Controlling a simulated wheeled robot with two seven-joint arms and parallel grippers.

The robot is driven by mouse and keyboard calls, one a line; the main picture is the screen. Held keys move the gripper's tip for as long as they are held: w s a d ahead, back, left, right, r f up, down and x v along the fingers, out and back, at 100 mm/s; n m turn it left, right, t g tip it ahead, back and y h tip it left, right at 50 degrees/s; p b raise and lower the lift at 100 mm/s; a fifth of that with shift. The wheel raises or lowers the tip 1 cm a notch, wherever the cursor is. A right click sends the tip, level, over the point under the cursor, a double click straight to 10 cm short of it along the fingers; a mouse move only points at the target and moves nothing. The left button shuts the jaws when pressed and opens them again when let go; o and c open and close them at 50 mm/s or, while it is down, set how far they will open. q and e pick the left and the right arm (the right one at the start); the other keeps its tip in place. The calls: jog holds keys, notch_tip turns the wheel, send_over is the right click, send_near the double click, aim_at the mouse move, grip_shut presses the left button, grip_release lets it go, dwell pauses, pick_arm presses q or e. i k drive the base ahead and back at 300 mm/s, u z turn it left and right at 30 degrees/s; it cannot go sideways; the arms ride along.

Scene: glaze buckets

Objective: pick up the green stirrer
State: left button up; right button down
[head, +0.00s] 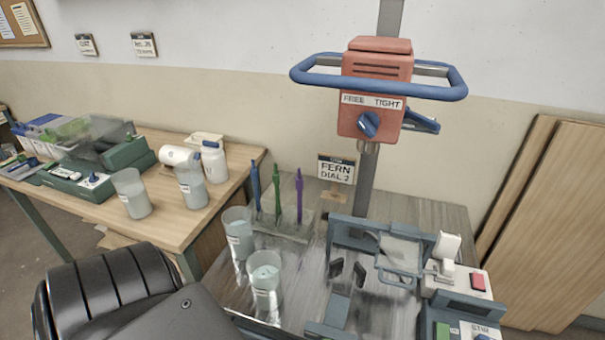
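The green stirrer (277,192) stands upright in a clear rack (290,237) on the grey bench. It is between a blue stirrer (256,190) on its left and a purple stirrer (299,195) on its right. Nothing is holding it, and its lower end is seen only unclearly through the rack. Neither of my grippers can be made out in the head view. A black ribbed part at the lower left seems to be of my own arm.
Two clear buckets (238,232) (265,284) stand in front of the rack. The red mixer head (376,92) with its blue hoop rises behind, right of the stirrers. A blue-grey frame (349,232) stands to the right. A wooden table (158,222) holds more containers at left.

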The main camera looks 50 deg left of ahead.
aim_at(275, 175)
jog(key=k, duration=0.55)
jog(key=u, duration=0.8)
jog(key=i, duration=0.2)
jog(key=z, duration=0.05)
